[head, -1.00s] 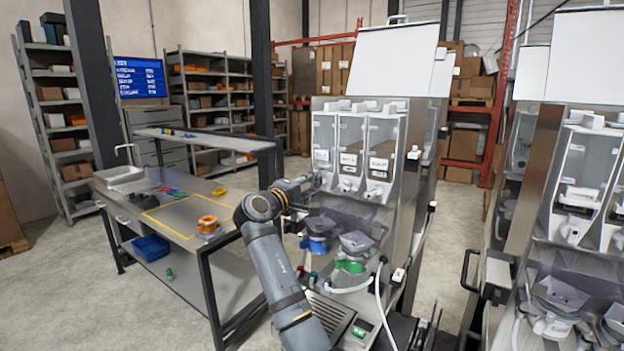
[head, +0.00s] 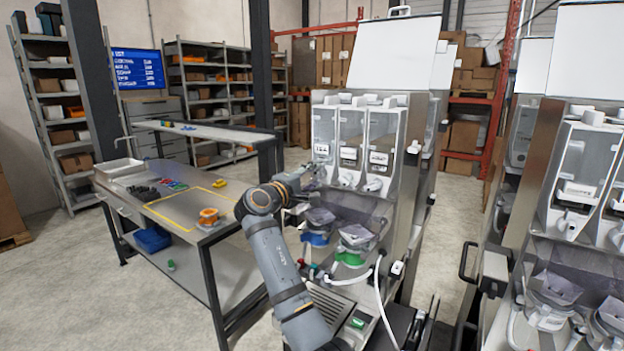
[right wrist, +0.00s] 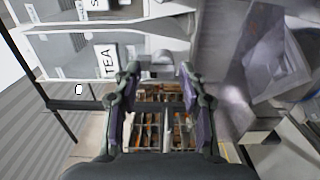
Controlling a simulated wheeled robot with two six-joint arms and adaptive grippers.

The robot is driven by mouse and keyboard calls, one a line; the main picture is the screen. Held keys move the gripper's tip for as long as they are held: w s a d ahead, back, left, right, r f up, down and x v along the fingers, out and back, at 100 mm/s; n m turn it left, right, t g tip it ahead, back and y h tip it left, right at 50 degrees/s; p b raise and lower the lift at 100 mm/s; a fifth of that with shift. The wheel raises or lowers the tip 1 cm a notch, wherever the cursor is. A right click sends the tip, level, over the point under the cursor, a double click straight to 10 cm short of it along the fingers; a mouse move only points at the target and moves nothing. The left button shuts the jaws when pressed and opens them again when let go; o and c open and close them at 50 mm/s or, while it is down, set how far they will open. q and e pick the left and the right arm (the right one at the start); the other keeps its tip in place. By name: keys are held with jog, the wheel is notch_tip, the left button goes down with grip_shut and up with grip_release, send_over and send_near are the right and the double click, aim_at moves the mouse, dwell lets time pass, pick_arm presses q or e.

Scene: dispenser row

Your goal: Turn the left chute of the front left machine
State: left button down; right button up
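The front left machine (head: 401,185) has three clear canisters side by side, each with a pale chute under it. Its left chute (head: 321,173) is partly hidden by my right gripper (head: 313,177), which comes in from the left beside it. In the right wrist view my right gripper (right wrist: 158,75) is open, its two dark fingers apart. A pale grey chute part (right wrist: 160,57) shows just beyond the fingertips, near a canister with a "TEA" label (right wrist: 108,60). I cannot tell whether the fingers touch it. My left gripper is not in view.
Below the chutes are a blue-based hopper (head: 316,238) and a green-based hopper (head: 352,257), with a white hose (head: 378,300). A steel table (head: 185,232) stands left. A second machine (head: 570,200) stands right. Open floor lies between the machines.

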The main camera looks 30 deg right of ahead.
jog(key=shift+f, duration=0.3)
